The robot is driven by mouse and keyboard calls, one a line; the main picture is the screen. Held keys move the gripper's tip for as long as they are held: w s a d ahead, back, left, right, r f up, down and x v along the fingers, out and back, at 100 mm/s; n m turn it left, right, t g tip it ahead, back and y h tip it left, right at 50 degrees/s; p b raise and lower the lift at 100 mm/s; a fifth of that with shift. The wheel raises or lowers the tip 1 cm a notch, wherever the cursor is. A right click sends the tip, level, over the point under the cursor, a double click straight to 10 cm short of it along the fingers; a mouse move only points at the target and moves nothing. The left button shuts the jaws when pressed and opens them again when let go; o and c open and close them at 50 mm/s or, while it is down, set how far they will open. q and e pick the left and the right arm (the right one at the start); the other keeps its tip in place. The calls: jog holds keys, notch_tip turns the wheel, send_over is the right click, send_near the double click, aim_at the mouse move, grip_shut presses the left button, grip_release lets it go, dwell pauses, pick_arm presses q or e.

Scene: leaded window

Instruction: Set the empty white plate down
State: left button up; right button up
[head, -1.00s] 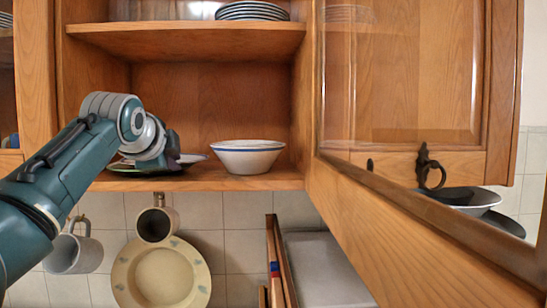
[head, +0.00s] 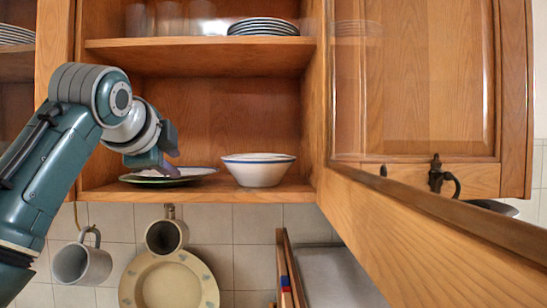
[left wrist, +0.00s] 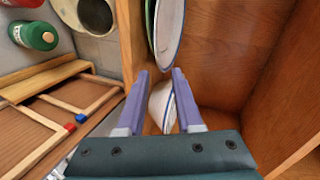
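The white plate (head: 202,172) lies on the lower cupboard shelf, on or overlapping a green-rimmed plate (head: 143,179); my gripper hides part of both. In the left wrist view the white plate (left wrist: 171,28) shows at the top, with the green-rimmed plate (left wrist: 151,22) close beside it. Nothing lies on the visible part of the white plate. My left gripper (head: 167,166) is at the plate's near left side. In the left wrist view its purple fingers (left wrist: 160,74) are apart with no plate between them. My right gripper is not in view.
A white bowl with a blue rim (head: 258,170) stands right of the plate. Stacked plates (head: 263,26) sit on the upper shelf. The open cupboard door (head: 425,80) fills the right side. Mugs (head: 82,262) hang below the shelf.

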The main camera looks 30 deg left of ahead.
pick_arm(q)
jog(key=v, duration=0.5)
jog(key=s+d+f+n+g+h, duration=0.2)
jog(key=s+d+f, duration=0.2)
jog(key=f, duration=0.5)
jog(key=s+d+f+n+g+h, duration=0.1)
jog(key=s+d+f+g, duration=0.15)
jog(key=d+f, duration=0.45)
jog(key=s+d+f+n+g+h, duration=0.1)
jog(key=s+d+f+n+g, duration=0.1)
jog(key=s+f, duration=0.5)
jog(key=s+d+f+n+g+h, duration=0.2)
jog(key=s+d+f, duration=0.4)
jog(key=s, duration=0.6)
jog(key=shift+f+n+b, duration=0.35)
jog(key=shift+f+n, duration=0.2)
jog(key=shift+n, duration=0.35)
jog(key=shift+s, duration=0.1)
